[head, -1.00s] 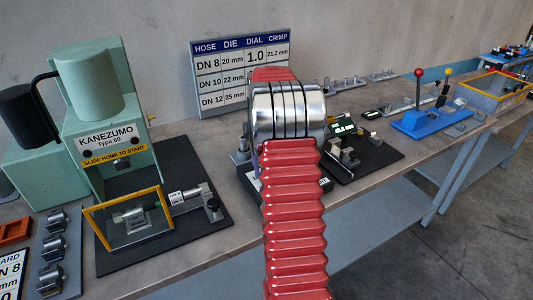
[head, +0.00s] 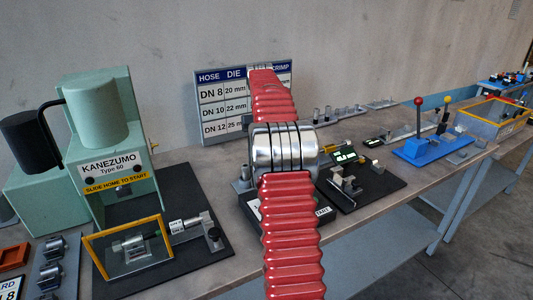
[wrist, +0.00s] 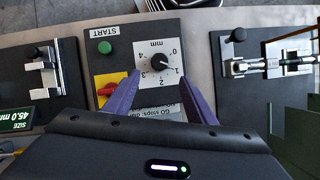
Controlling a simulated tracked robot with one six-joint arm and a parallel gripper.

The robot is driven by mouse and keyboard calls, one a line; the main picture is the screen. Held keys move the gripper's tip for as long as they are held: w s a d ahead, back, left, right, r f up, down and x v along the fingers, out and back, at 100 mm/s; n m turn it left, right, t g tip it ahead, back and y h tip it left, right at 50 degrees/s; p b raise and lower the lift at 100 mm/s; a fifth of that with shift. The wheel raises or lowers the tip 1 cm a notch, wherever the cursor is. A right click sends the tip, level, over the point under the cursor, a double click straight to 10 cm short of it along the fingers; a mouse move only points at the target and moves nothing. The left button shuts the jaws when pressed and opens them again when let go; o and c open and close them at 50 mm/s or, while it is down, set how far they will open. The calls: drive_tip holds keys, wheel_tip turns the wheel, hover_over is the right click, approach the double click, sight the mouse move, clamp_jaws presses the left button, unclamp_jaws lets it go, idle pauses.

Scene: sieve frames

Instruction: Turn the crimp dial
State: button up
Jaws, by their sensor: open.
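The crimp dial (wrist: 159,62) is a black round knob on a white square scale marked 0 to 4 mm, upside down in the wrist view. Its pointer appears to be near 1. My gripper (wrist: 160,74) has two purple fingers, spread apart and empty, with their tips on either side of the knob. I cannot tell whether they touch it. In the head view my red arm hides the dial and gripper; only parts of the black control box (head: 322,213) show around it.
A green START button (wrist: 105,47) and a red knob on yellow (wrist: 107,89) sit beside the dial. The green KANEZUMO press (head: 105,150) stands left. A setting chart (head: 212,93) stands behind, its dial column hidden by my arm. A digital gauge (head: 343,154) is right of the box.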

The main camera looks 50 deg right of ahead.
drive_tip(key=shift+v, duration=1.3)
